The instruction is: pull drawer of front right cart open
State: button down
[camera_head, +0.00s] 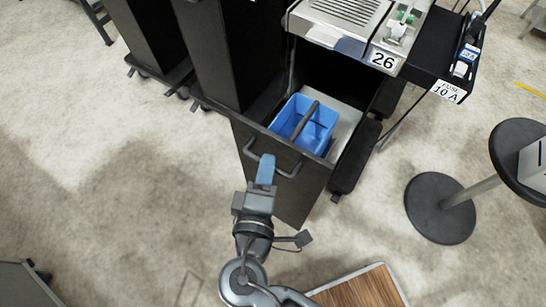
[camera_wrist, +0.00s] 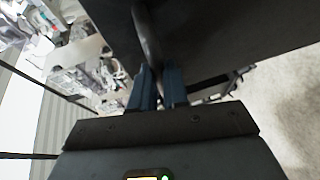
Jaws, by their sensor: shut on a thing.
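The dark cart's drawer (camera_head: 290,187) is pulled out toward my arm in the head view, showing its inside. A blue caddy (camera_head: 318,133) with a dark handle sits in the drawer. My gripper (camera_head: 266,168) has blue fingers shut on the curved grey drawer handle (camera_head: 287,171) at the drawer front. In the wrist view, the blue fingers (camera_wrist: 159,85) close around the grey handle bar (camera_wrist: 147,35), and the dark drawer front (camera_wrist: 225,40) fills the upper right. The cart top carries a metal unit labelled 26 (camera_head: 383,59).
More dark cart columns (camera_head: 153,38) stand to the left on wheeled bases. A black side shelf labelled 10 A (camera_head: 447,91) juts out at right. A round-based stand (camera_head: 440,208) is at right. A wooden-topped piece (camera_head: 362,290) is at the bottom.

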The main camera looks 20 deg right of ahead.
jog(key=shift+a, duration=0.1)
jog(key=c, duration=1.1)
grip_release()
jog(key=shift+c, duration=0.2)
jog(key=shift+s, duration=0.1)
jog(key=b+v, duration=0.1)
jog(key=v, duration=0.6)
jog(key=shift+s+a, duration=0.15)
jog(key=shift+s, duration=0.15)
